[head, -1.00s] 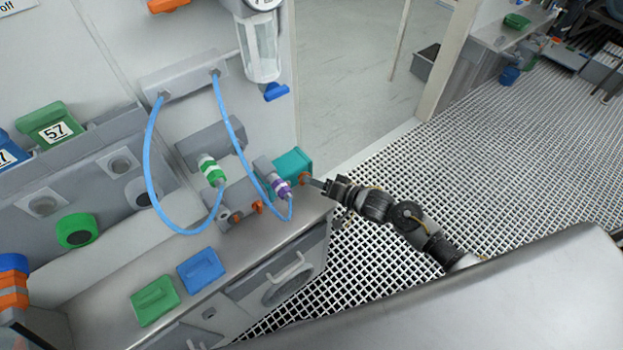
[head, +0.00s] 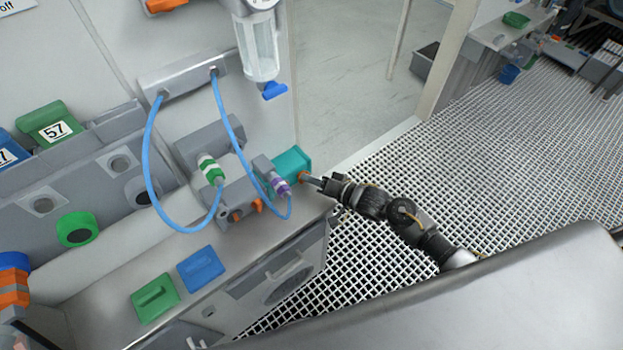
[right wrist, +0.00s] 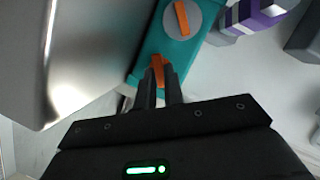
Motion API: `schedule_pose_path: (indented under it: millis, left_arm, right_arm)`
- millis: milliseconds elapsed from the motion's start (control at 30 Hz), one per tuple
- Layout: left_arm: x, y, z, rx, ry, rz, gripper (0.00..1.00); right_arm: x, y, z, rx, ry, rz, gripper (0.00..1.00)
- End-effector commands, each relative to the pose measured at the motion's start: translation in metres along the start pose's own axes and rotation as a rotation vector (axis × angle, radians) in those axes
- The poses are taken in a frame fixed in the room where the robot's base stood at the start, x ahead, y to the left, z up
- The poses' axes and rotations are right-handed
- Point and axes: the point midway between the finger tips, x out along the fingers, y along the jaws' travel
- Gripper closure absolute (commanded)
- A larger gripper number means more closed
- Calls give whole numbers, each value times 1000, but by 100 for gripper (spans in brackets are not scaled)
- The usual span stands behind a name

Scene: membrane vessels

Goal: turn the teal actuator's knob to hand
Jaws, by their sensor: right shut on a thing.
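The teal actuator (head: 291,163) is a box at the right end of the grey bench, against the wall unit. In the right wrist view the teal actuator (right wrist: 154,40) has a grey disc with an orange bar (right wrist: 182,18) on one face. Its orange knob (right wrist: 158,69) sticks out from the end nearest my gripper. My right gripper (head: 315,181) reaches in from the right. Its two dark fingers (right wrist: 160,88) are shut on the orange knob and partly hide it. My left gripper is not in view.
A purple-and-white connector (head: 281,187) with a blue hose sits close beside the actuator. A green-and-white connector (head: 210,170) is farther left. A blue block (head: 201,268) and a green block (head: 155,298) lie on the bench (head: 105,295). Grating floor (head: 370,260) is open to the right.

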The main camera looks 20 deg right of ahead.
Motion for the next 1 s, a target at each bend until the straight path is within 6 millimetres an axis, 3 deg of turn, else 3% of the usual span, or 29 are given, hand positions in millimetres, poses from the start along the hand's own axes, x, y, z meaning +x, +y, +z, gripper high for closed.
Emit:
schedule_pose_path:
  millis: [367, 1000]
  left_arm:
    - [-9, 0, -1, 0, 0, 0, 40]
    - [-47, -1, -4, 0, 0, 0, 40]
  right_arm:
    - [1, -4, -1, -61, 0, 23, 100]
    - [2, -10, 1, -519, 2, 212, 100]
